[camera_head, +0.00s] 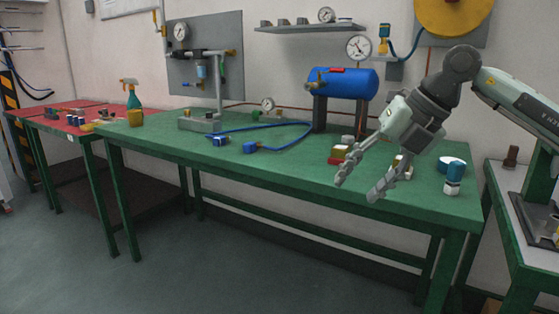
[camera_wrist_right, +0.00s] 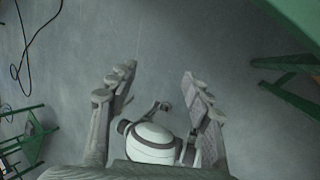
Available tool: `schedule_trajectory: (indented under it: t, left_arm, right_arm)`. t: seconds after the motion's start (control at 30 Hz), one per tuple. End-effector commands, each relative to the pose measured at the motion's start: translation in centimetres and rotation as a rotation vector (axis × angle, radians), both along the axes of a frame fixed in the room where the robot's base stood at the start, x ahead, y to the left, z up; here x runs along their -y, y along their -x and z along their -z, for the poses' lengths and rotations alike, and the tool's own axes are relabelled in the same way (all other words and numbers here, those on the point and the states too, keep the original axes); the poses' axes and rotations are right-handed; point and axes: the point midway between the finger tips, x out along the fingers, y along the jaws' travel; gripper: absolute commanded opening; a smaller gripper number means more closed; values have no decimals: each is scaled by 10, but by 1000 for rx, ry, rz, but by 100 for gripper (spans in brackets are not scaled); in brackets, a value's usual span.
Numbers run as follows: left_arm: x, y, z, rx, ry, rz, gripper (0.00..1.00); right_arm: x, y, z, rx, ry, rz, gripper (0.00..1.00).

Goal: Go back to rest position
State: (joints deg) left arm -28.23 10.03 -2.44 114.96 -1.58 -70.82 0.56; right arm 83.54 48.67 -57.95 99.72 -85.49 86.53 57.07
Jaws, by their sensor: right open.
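My right gripper (camera_head: 357,190) is open and empty in the head view, with its fingers pointing down and to the left. It hangs in front of the right part of the green workbench (camera_head: 290,170). In the right wrist view, its two fingers (camera_wrist_right: 160,85) are spread apart, with grey floor beyond them. A white rounded body with dark parts (camera_wrist_right: 152,138) shows low between the fingers. My left gripper does not show in either view.
A blue tank (camera_head: 345,82) stands on the bench, with a blue hose (camera_head: 285,125) to its left. Small fittings (camera_head: 340,153) lie near my right gripper. A blue-and-white bottle (camera_head: 453,177) stands at the bench's right end. A red table (camera_head: 65,118) stands left. Floor in front is clear.

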Motion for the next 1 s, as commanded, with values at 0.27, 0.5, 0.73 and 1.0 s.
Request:
schedule_trajectory:
  t: [0.27,0.5,0.73,1.0]
  left_arm:
    - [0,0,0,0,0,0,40]
    - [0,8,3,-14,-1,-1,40]
    - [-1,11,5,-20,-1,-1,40]
    - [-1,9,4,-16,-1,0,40]
  right_arm:
    - [-172,30,-16,-19,-926,-178,50]
    - [-122,-36,-17,-9,-1637,388,50]
    - [-13,-73,114,-30,-1787,1134,50]
    - [72,-16,295,-123,-1579,1838,50]
